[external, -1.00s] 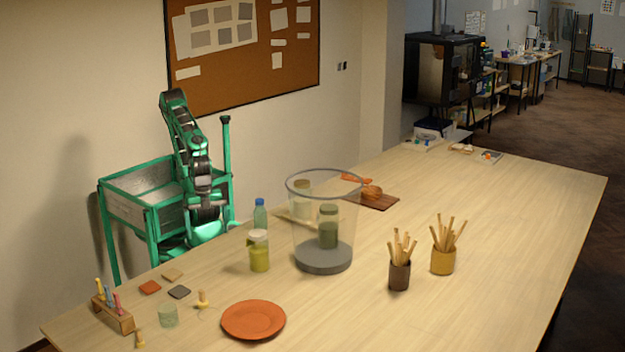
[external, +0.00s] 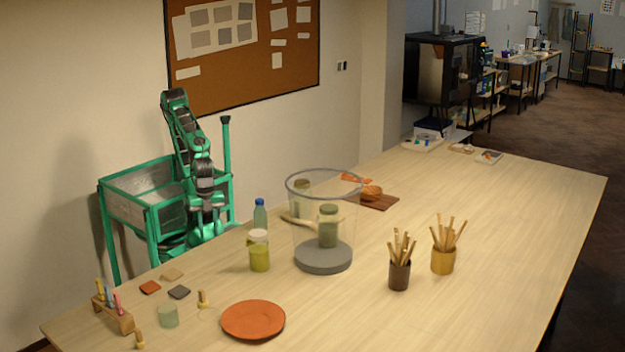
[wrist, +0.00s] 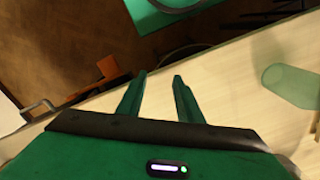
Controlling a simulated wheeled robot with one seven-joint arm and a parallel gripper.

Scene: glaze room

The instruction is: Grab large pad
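No single thing is clearly the large pad. Three small flat squares lie at the table's left end in the external view: a red one (external: 150,287), a tan one (external: 172,274) and a dark grey one (external: 180,292). They look close in size. The squares cannot be made out there.
A clear bin (external: 323,262) with a jar inside, a blue-capped bottle (external: 260,217) and a yellow-green jar (external: 259,252) stand near my gripper. An orange plate (external: 253,320), a peg holder (external: 113,313) and two stick cups (external: 399,275) (external: 443,260) are on the table. Its right half is mostly clear.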

